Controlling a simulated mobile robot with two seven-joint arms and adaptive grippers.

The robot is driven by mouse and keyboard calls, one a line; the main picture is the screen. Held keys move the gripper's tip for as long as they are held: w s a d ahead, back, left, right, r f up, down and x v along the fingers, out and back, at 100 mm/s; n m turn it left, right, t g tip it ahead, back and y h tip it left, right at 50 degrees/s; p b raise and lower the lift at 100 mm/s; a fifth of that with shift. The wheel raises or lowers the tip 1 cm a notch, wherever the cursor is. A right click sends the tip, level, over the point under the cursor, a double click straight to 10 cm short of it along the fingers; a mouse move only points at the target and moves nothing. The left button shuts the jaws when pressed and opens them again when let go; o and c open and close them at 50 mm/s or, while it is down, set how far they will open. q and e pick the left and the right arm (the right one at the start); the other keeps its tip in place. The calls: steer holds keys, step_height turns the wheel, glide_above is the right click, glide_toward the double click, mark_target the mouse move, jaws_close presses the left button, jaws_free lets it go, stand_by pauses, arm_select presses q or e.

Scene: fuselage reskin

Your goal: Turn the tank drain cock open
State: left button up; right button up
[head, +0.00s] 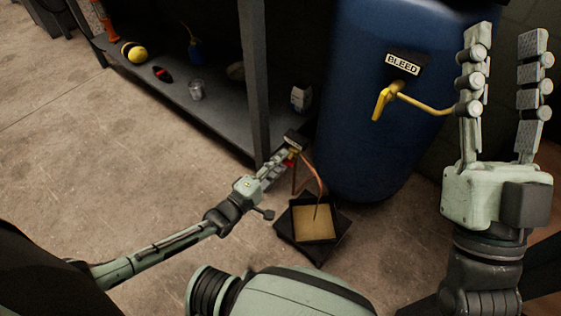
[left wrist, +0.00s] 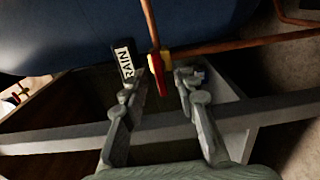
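The drain cock (left wrist: 158,75) has a red handle and a yellow body on a copper pipe, beside a black label reading "RAIN", its first letter cut off. It is small and partly hidden in the head view (head: 290,162), low by the blue tank (head: 365,110). My left gripper (left wrist: 165,76) is open, with the red handle between its fingertips in the left wrist view; I cannot tell whether either finger touches it. My right gripper (head: 507,40) is open and raised beside the tank, with nothing visible between its fingers.
A yellow bleed lever (head: 385,100) sticks out under the BLEED label (head: 403,64); its arm reaches the right gripper's near finger in the picture. A black tray (head: 332,250) with a tan inside lies below the copper pipe. A grey shelf (head: 225,108) holds several items. The floor at left is clear.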

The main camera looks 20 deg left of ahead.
arm_select(q)
steer(key=v, duration=1.2)
